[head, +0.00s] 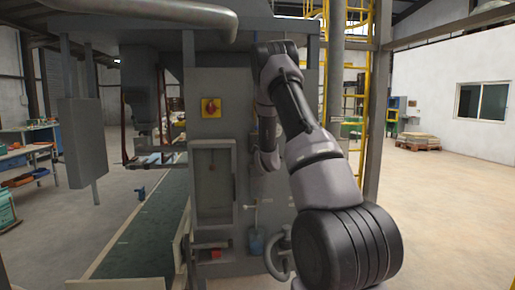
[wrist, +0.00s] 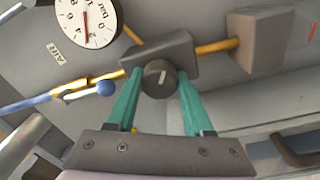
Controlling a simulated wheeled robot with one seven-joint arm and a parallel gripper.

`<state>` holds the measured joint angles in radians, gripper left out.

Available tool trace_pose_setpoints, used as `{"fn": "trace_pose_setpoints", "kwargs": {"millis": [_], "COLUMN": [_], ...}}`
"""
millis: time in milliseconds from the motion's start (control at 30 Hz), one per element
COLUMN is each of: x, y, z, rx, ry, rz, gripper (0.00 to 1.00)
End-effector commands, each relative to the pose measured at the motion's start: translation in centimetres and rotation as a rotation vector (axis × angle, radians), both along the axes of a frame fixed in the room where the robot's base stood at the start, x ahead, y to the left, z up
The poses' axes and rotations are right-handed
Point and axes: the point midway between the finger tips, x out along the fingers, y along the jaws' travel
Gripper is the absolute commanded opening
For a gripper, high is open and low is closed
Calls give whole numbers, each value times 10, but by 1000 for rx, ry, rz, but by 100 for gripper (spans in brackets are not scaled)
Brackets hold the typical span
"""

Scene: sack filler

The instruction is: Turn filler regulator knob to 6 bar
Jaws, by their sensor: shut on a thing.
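The regulator knob (wrist: 158,80) is dark and round with a pale mark pointing nearly straight up in the wrist view. It sits on a dark regulator block (wrist: 168,50) on a yellow pipe. My gripper (wrist: 159,76) has its two teal fingers on either side of the knob, shut on it. A white round gauge (wrist: 87,22) marked "bar" is at the top left of the wrist view, partly cut off; its red needle points down in the picture, and I cannot read the value surely. In the head view my arm hides the knob and gripper.
In the wrist view, a grey box (wrist: 260,40) sits on the pipe at right, and a blue ball-ended handle (wrist: 105,88) is close left of the fingers. In the head view, the grey filler cabinet (head: 214,125) stands beside a green conveyor (head: 150,235). Open floor lies right.

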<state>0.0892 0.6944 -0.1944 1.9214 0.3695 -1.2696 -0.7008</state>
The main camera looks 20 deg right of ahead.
Motion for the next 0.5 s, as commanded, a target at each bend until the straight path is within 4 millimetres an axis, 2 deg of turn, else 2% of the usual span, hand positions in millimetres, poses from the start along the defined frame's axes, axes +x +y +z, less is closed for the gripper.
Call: {"fn": "trace_pose_setpoints", "kwargs": {"millis": [500], "x": [0], "y": [0], "z": [-1], "rx": [471], "ry": [-133], "rz": [0], "gripper": [0]}}
